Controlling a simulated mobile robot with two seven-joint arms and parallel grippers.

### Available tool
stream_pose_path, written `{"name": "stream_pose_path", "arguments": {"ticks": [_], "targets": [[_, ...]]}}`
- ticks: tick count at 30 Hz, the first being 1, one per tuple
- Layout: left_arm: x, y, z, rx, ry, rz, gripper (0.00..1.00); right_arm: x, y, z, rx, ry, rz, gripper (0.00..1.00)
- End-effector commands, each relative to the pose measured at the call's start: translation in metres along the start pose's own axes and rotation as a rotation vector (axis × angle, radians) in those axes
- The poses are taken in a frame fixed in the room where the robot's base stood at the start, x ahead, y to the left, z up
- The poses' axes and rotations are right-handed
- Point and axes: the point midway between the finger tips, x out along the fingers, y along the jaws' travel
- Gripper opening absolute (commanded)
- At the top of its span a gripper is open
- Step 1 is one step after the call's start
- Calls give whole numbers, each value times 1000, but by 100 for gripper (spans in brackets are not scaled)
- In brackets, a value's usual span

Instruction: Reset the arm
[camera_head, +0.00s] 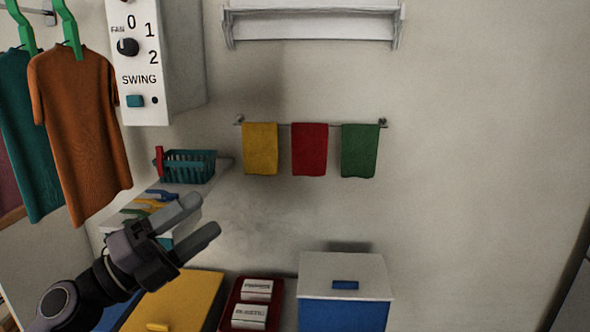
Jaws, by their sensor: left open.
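My left gripper (205,220) comes in from the lower left on its dark arm. Its two grey fingers are apart, with nothing between them. It is in front of the shelf with the clothes pegs and above the yellow lid in the picture. My right gripper is not in the head view.
Shirts (82,130) hang at left beside a white fan control box (180,60). A teal basket (190,168) sits on a white surface. Yellow, red and green towels (309,150) hang on a rail. Below are a yellow lid (185,300), red tray (226,312) and blue-white box (345,312).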

Motion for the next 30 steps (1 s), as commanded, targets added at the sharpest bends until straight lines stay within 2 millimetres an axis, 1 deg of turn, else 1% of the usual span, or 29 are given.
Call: {"name": "stream_pose_path", "arguments": {"ticks": [1,5,8,9,11,12,14,15,17,18,20,21,24,27,30], "targets": [[-9,13,-2,-111,-60,-15,63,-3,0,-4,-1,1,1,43],[-38,49,-2,-379,-241,-42,63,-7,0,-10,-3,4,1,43],[-68,83,-6,-582,-400,-39,63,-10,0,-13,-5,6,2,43],[-81,99,-10,-663,-468,-30,63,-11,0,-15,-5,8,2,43],[-103,122,-17,-781,-572,-12,63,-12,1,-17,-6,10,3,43],[-119,138,-24,-860,-644,4,63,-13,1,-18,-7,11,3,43],[-144,161,-38,-975,-753,33,63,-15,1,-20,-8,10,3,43],[-161,176,-49,-1051,-826,56,63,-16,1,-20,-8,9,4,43],[-188,198,-70,-1164,-937,96,63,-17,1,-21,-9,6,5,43],[-205,210,-86,-1235,-1008,124,63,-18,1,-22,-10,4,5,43],[-230,226,-110,-1334,-1106,167,63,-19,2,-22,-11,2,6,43],[-244,234,-126,-1391,-1166,195,63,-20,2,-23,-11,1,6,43],[-274,248,-161,-1508,-1285,255,63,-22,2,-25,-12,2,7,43],[-291,255,-185,-1582,-1357,293,63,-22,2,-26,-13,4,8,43],[-299,258,-196,-1614,-1389,312,63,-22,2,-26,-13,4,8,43]]}}
